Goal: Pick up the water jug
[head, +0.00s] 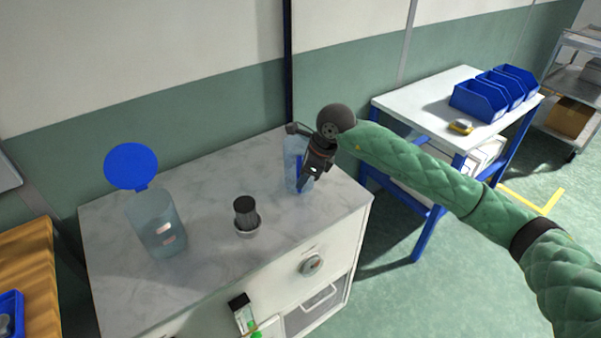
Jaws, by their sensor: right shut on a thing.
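The water jug (291,155) is a clear, pale blue vessel with a darker blue strip on its side. It stands at the back right of the marble-topped cabinet (215,188). My right gripper (306,172) comes down from the right and is shut on the jug at its right side. The gripper hides part of the jug. I cannot tell whether the jug's base touches the top. My left gripper is not in view.
A clear container (152,225) with a raised round blue lid (131,166) stands on the left of the cabinet top. A dark cylinder in a pale dish (247,216) stands between it and the jug. A white table (425,100) with blue bins (478,98) is to the right.

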